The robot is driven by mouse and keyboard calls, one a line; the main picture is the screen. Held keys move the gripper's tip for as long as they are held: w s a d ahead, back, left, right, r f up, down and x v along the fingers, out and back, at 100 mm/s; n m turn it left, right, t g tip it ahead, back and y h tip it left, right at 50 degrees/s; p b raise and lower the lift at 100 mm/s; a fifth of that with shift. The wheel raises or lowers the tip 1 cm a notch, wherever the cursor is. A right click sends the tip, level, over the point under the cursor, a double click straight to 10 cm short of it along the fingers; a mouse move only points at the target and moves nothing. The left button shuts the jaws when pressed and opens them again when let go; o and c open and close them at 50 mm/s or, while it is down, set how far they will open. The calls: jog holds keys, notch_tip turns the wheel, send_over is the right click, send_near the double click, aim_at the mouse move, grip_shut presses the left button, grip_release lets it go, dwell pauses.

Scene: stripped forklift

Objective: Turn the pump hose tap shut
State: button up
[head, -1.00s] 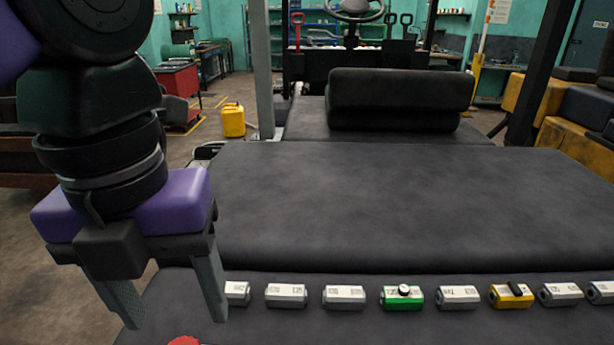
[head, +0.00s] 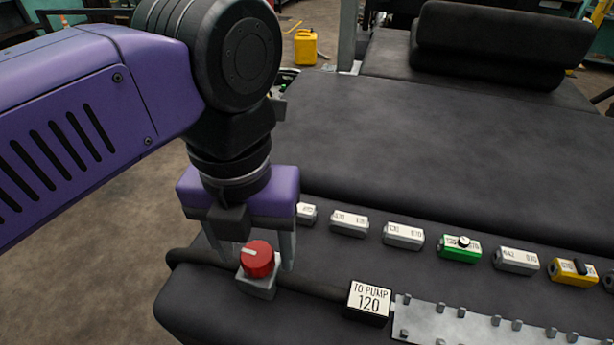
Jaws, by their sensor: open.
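The tap is a red round knob (head: 257,259) with a white mark on its top, on a small grey block (head: 258,284) at the left end of the dark forklift deck. Whether either finger touches the knob cannot be told.
A row of blocks runs along the deck to the right, several white, one green (head: 460,248) and one yellow (head: 574,272). A metal strip with studs (head: 480,326) lies in front of them. The dark deck surface (head: 370,130) behind is clear. A yellow can (head: 305,47) stands on the floor.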

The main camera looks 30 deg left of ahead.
jog(key=c, duration=1.4)
jog(key=shift+o, duration=0.2)
jog(key=m+b, duration=0.3)
jog(key=shift+f+m, duration=0.15)
jog(key=shift+m, duration=0.25)
jog(key=m+b, duration=0.2)
jog(key=m, duration=0.2)
jog(key=shift+m, duration=0.3)
jog(key=m+b, duration=0.1)
jog(key=m, duration=0.3)
jog(key=shift+b, duration=0.3)
jog(key=shift+r+m+b, duration=0.2)
jog(key=shift+m+b, duration=0.15)
jog(key=shift+m, duration=2.45)
